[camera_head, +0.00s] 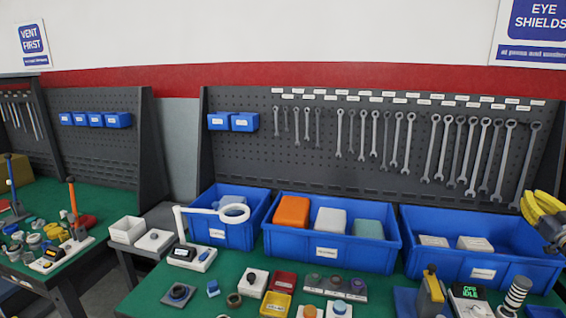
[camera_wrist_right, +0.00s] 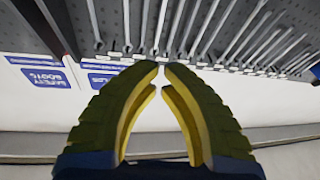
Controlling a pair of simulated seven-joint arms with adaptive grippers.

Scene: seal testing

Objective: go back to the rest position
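My right gripper (camera_head: 541,204) is at the right edge of the head view, raised over the right end of the bench, in front of the tool panel. Its yellow fingers also fill the right wrist view (camera_wrist_right: 161,68). The fingertips come together there with almost no gap, and nothing is held between them. Part of this gripper is cut off by the frame edge in the head view. My left gripper is not in view.
A green bench (camera_head: 225,276) holds blue bins, including a large one (camera_head: 440,262) below my right gripper. Small parts and devices crowd the bench front. A dark pegboard (camera_head: 330,150) with hanging wrenches stands behind. A second bench (camera_head: 48,196) is at left.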

